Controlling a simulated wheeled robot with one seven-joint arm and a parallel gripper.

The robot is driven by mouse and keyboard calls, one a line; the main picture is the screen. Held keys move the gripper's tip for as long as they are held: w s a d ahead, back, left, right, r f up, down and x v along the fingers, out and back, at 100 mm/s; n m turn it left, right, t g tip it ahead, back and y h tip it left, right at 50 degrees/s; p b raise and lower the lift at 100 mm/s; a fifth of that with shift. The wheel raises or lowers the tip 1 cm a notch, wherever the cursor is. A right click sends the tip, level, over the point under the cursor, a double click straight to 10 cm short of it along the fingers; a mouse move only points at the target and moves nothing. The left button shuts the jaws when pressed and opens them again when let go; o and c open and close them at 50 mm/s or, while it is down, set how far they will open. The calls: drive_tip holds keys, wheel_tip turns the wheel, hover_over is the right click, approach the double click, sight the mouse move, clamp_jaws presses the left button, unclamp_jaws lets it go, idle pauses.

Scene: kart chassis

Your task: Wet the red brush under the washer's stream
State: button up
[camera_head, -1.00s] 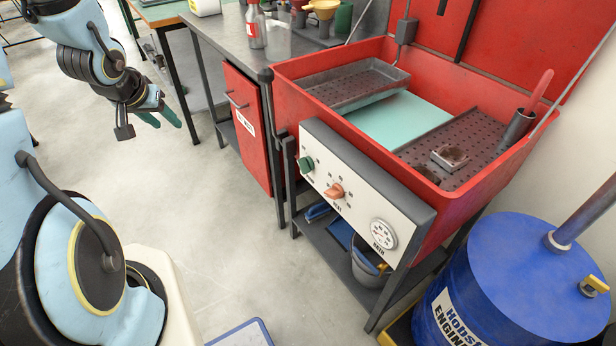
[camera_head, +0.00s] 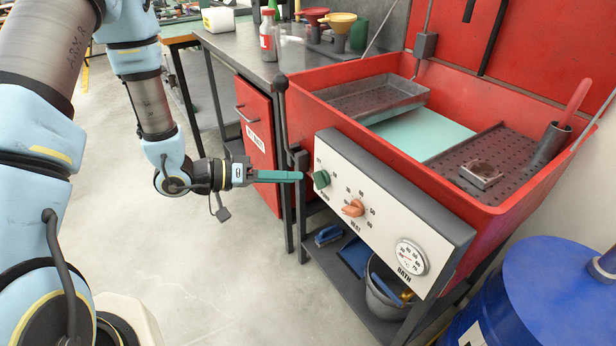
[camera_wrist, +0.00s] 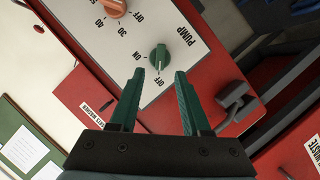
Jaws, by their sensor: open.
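The red-handled brush (camera_head: 574,100) stands tilted in a dark cup (camera_head: 552,143) at the right end of the red washer tub (camera_head: 400,158). Its bristles are hidden. The green pump knob (camera_head: 321,180) is on the white control panel (camera_head: 385,205). It also shows in the wrist view (camera_wrist: 160,56), with a pale mark that seems to face "OFF". My gripper (camera_head: 301,176) is level and points at this knob. In the wrist view my gripper (camera_wrist: 159,72) is open, with the knob between and just beyond its fingertips. I cannot tell if they touch. No stream is visible.
An orange heat knob (camera_head: 353,208) and bath dial (camera_head: 411,257) share the panel. A blue drum (camera_head: 550,300) is at the right. The floor on the left is open.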

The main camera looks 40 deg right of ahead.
sight(313, 178)
drive_tip(key=shift+p+x, duration=0.3)
drive_tip(key=shift+x, duration=2.4)
drive_tip(key=shift+c, duration=0.4)
clamp_jaws()
